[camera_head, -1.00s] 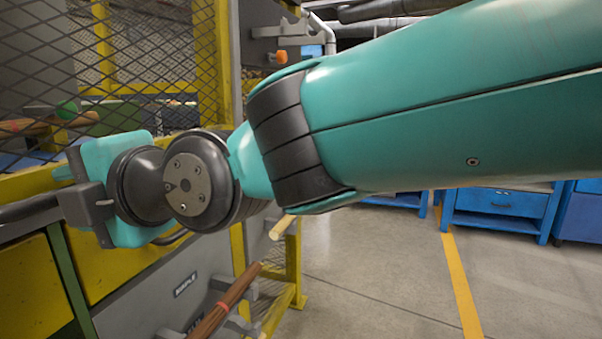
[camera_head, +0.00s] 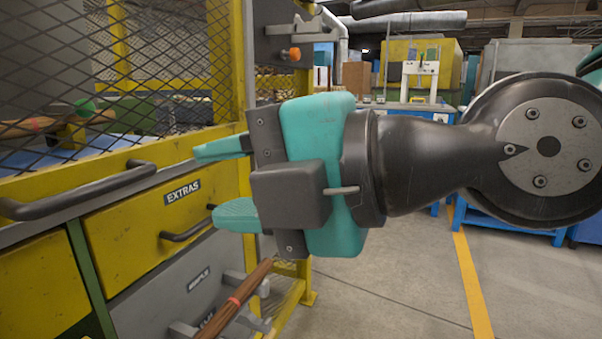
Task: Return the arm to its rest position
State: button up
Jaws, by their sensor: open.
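My gripper (camera_head: 226,182) is in the middle left of the head view, its two teal fingers pointing left. The fingers stand apart with nothing between them. It appears in front of the yellow drawer cabinet (camera_head: 122,238), near the drawer labelled EXTRAS. I cannot tell the exact gap between the fingertips and the cabinet. My dark wrist and a round joint reach in from the right edge. The rest of my arm is mostly out of view.
A drawer handle (camera_head: 188,224) sticks out below my gripper. Brown rods (camera_head: 232,304) with a red band rest on grey brackets lower down. A mesh guard (camera_head: 160,70) stands behind. Open floor (camera_head: 385,285) lies to the right, with blue benches beyond.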

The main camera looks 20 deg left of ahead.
dwell(0.4)
jog(key=w+d+f+m+t+h, duration=0.1)
jog(key=w+d+f+m+h, duration=0.15)
jog(key=d+f+m, duration=0.35)
jog(key=w+d+f+m+h, duration=0.1)
jog(key=d+f+m+h, duration=0.35)
jog(key=d+m, duration=0.35)
jog(key=s+d+f+m+g+h, duration=0.1)
jog(key=s+d+f+m+h, duration=0.1)
jog(key=d+f+m, duration=0.35)
jog(key=s+d+f+m+g+h, duration=0.1)
jog(key=s+d+f+m+h, duration=0.1)
jog(key=d+m, duration=0.65)
notch_tip(320, 180, up, 32)
jog(key=p, duration=3.2)
jog(key=shift+s+d+r, duration=0.15)
jog(key=shift+s, duration=0.05)
